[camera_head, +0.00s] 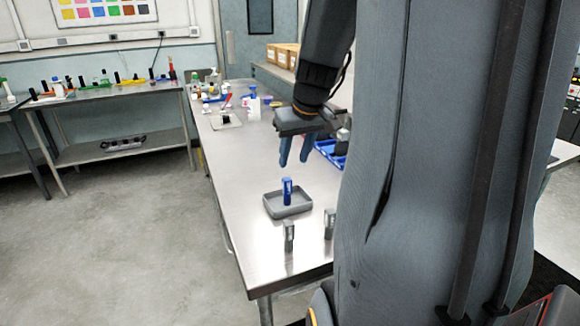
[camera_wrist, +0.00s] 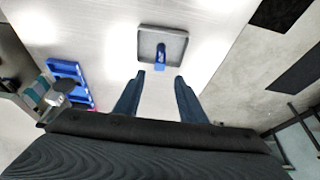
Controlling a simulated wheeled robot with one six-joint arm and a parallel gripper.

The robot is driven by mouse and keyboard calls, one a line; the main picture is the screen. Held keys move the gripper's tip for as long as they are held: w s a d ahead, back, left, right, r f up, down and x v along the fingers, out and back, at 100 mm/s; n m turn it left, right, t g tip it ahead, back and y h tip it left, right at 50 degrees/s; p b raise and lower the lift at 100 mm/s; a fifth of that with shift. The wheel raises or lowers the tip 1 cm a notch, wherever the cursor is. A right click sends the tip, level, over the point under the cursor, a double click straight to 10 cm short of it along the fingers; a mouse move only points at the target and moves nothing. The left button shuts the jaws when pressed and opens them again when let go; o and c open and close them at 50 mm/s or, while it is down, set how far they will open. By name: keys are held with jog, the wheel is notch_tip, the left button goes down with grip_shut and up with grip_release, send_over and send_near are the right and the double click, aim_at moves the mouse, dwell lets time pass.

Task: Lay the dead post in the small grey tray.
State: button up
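The small grey tray (camera_head: 291,213) lies on the steel table, below and in front of my gripper. A blue post (camera_head: 287,190) with a pale mark stands in it and looks upright. In the wrist view the tray (camera_wrist: 184,48) is ahead of my fingertips, with the blue post (camera_wrist: 160,57) inside. Two grey posts stand on the table near its front end, one (camera_head: 290,236) in front of the tray and one (camera_head: 329,224) to its right. My gripper (camera_head: 293,163) is open and empty above the table; its two blue fingers are apart in the wrist view (camera_wrist: 159,76).
A blue bin (camera_head: 328,152) sits on the table right of my gripper; it also shows at left in the wrist view (camera_wrist: 66,72). Bottles and small items (camera_head: 225,105) crowd the far end. The table around the tray's left side is clear.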

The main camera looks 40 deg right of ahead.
jog(key=s+a+f+g, duration=0.1)
jog(key=s+a+f, duration=0.2)
jog(key=a, duration=0.4)
jog(key=s+a+f+n+g, duration=0.1)
jog(key=s+a+f, duration=0.2)
jog(key=a, duration=0.5)
jog(key=s+a+f+n+g+y, duration=0.1)
jog(key=s+a+f, duration=0.2)
jog(key=a+f, duration=0.2)
jog(key=a, duration=0.3)
jog(key=shift+a, duration=0.25)
